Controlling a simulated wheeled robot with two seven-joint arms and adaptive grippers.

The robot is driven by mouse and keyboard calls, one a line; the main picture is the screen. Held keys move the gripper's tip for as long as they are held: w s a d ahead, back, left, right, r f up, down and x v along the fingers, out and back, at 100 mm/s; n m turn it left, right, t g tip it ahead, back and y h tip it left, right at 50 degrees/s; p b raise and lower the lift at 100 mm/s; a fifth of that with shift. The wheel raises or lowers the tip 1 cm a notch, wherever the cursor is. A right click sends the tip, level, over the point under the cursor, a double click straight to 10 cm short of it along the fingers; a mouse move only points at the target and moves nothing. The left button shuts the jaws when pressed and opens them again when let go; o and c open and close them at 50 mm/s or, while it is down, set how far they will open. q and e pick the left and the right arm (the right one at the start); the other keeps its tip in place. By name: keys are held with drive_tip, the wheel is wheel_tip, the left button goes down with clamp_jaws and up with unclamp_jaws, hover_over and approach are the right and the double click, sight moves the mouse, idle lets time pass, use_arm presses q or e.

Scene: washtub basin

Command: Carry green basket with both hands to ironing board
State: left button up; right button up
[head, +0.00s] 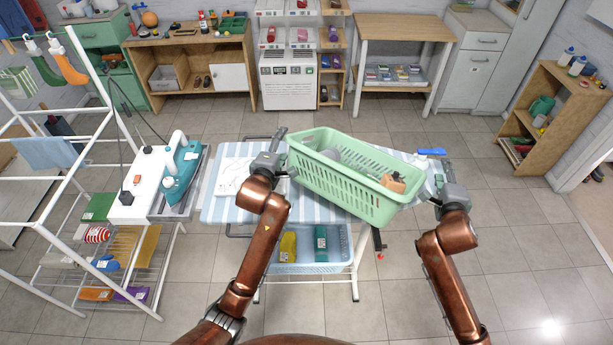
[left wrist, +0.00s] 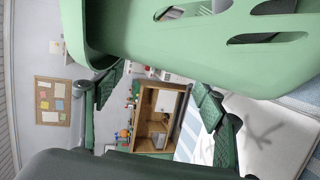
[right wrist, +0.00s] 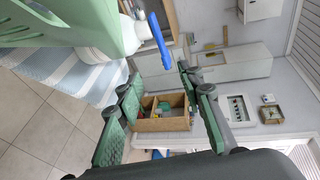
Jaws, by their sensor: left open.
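The green basket (head: 340,188) sits at an angle over the blue-and-white striped ironing board (head: 312,208), its right end nearer to me. I cannot tell if it rests flat.
A blue-topped white bottle (right wrist: 105,45) stands by the basket's right end. Left are an iron (head: 182,172) and a white drying rack (head: 60,215). A light blue basket (head: 335,248) sits under the board. Floor on the right is clear.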

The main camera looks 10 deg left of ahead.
use_arm(q)
drive_tip(key=shift+r, duration=0.1)
drive_tip(key=a, duration=0.7)
drive_tip(key=shift+w, duration=0.45)
use_arm(e)
drive_tip(key=shift+o, duration=0.3)
drive_tip(key=o, duration=0.7)
drive_tip(key=shift+o, duration=0.2)
drive_tip(key=v, duration=1.2)
